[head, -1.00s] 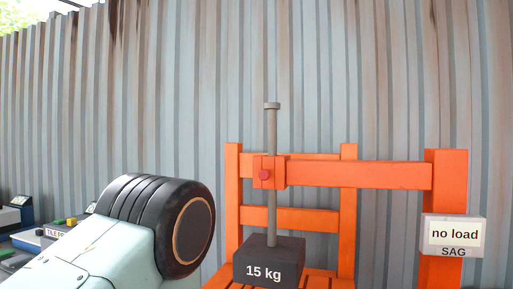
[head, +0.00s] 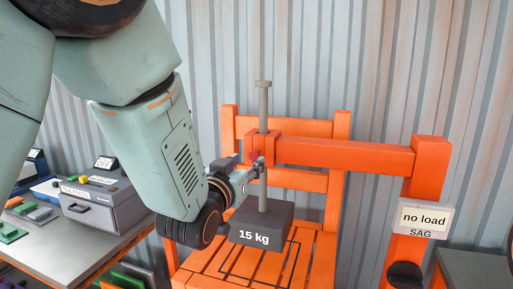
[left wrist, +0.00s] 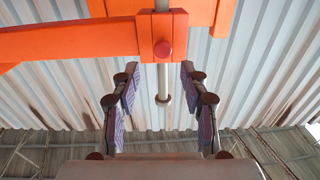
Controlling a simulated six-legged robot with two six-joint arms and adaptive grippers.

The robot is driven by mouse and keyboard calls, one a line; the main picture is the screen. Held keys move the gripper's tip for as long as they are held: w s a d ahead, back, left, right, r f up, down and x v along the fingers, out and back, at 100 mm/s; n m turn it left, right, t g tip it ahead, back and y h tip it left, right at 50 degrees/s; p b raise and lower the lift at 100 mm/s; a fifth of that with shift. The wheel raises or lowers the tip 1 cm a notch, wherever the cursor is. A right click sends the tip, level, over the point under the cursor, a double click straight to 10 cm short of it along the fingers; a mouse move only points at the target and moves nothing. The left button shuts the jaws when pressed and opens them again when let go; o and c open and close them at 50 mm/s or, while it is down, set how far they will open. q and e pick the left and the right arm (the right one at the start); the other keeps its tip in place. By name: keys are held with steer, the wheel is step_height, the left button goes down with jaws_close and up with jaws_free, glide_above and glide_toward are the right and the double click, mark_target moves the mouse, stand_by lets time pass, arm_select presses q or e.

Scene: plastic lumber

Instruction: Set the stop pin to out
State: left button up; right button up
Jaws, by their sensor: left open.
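The stop pin (head: 255,156) is a small red knob on the orange block around a grey upright rod (head: 263,106). It also shows in the left wrist view (left wrist: 164,49), above the gap between the fingertips. The rod stands in a dark block (head: 262,222) marked "15 kg". My right gripper is not in view.
A sign (head: 424,216) on the post reads "no load" and "SAG". A grey machine (head: 97,204) stands on a bench at left. A corrugated wall is behind.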

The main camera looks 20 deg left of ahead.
mark_target(253, 155)
arm_select(q)
steer(key=w, duration=0.4)
steer(key=w+p, duration=0.1)
steer(key=w, duration=0.1)
steer(key=shift+w+a+f, duration=0.2)
steer(key=shift+a+f, duration=0.1)
steer(key=shift+a, duration=0.1)
steer(key=shift+w+d, duration=0.15)
steer(key=shift+w, duration=0.2)
steer(key=shift+w+d+r, duration=0.1)
steer(key=shift+d+r, duration=0.05)
steer(key=shift+d, duration=0.2)
steer(key=shift+a, duration=0.2)
steer(key=shift+w+a, duration=0.15)
steer(key=c, duration=0.3)
steer(key=shift+d, duration=0.3)
steer(key=c, duration=0.4)
steer(key=shift+a, duration=0.15)
jaws_close()
